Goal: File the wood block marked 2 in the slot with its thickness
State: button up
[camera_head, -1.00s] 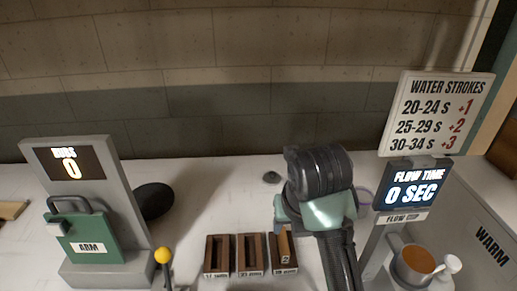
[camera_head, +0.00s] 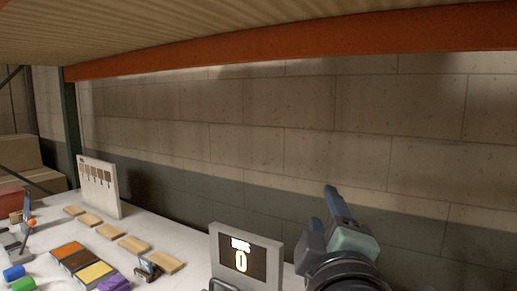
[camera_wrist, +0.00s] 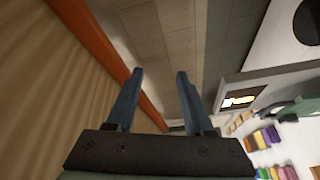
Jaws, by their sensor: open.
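The wood block marked 2 and the three slotted brown holders are outside both current views. My gripper (camera_head: 326,208) is raised in front of the wall at the lower right of the head view, to the right of the display. In the wrist view its two blue fingers (camera_wrist: 159,72) stand apart with nothing between them. It is open and empty.
A grey display reading 0 (camera_head: 240,262) stands on the white table. Left of it are several flat wood pieces (camera_head: 134,244), a colour tray (camera_head: 75,257), a purple object (camera_head: 115,284) and a hook board (camera_head: 99,187). An orange beam (camera_head: 300,45) runs overhead.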

jog(key=s+a+r+m+t+y, duration=0.1)
jog(key=s+a+r+m+t, duration=0.3)
jog(key=s+r+m, duration=0.2)
jog(key=s+a+r+m+t+y, duration=0.1)
jog(key=s+a+r+m+t, duration=0.4)
jog(key=r, duration=0.5)
jog(key=s+m, duration=0.2)
jog(key=shift+s+r, duration=0.3)
jog(key=shift+r, duration=0.05)
jog(key=shift+a, duration=0.15)
